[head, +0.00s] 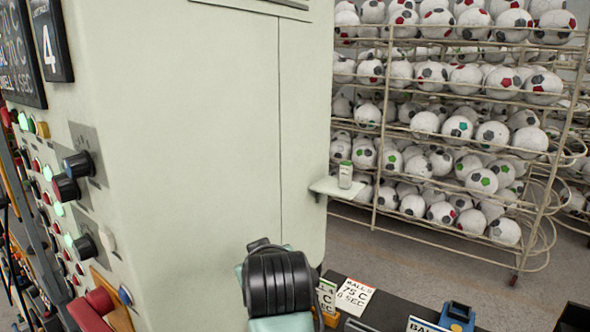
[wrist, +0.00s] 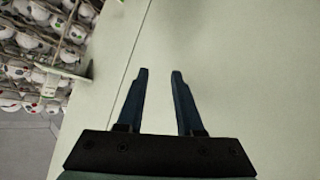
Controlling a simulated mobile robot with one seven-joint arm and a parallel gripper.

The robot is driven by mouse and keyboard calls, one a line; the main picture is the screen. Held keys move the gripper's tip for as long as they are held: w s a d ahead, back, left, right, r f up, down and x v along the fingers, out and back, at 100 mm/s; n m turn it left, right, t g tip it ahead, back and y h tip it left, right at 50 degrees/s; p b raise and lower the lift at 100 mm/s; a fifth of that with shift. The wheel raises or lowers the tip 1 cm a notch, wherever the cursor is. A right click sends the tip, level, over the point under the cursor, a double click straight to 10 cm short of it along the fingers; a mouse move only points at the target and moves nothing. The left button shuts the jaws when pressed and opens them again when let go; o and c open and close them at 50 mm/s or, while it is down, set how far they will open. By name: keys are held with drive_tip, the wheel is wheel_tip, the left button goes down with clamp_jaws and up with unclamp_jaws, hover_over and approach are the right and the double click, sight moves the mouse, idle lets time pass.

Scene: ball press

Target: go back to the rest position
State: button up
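My gripper shows in the wrist view (wrist: 157,80) with its two dark blue fingers apart and nothing between them. It faces the pale green cabinet wall (wrist: 230,50), and I cannot tell how far off the wall is. In the head view my arm's black wrist joint is at the bottom centre, in front of the pale green cabinet (head: 200,120). The gripper's fingers are hidden there.
A control panel with knobs (head: 78,165) and lit buttons is at the left. A small shelf (head: 335,187) holds a green-white item (head: 345,174). Racks of footballs (head: 450,130) stand behind. A dark bench (head: 395,308) with cards (head: 354,296) and a blue item (head: 457,315) is at the lower right.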

drive_tip(key=s+d+r+m+t+h, duration=0.2)
drive_tip(key=s+d+r+m+t, duration=0.35)
drive_tip(key=s+r, duration=0.35)
drive_tip(key=s+r+t+p, duration=0.1)
drive_tip(key=s+r+t, duration=0.4)
drive_tip(key=r, duration=0.9)
drive_tip(key=s+r+t, duration=0.5)
drive_tip(key=s+r, duration=0.3)
drive_tip(key=r, duration=0.5)
drive_tip(key=shift+s+r+t+p, duration=0.35)
drive_tip(key=shift+s, duration=0.05)
drive_tip(key=shift+a+f, duration=0.1)
drive_tip(key=shift+f, duration=0.05)
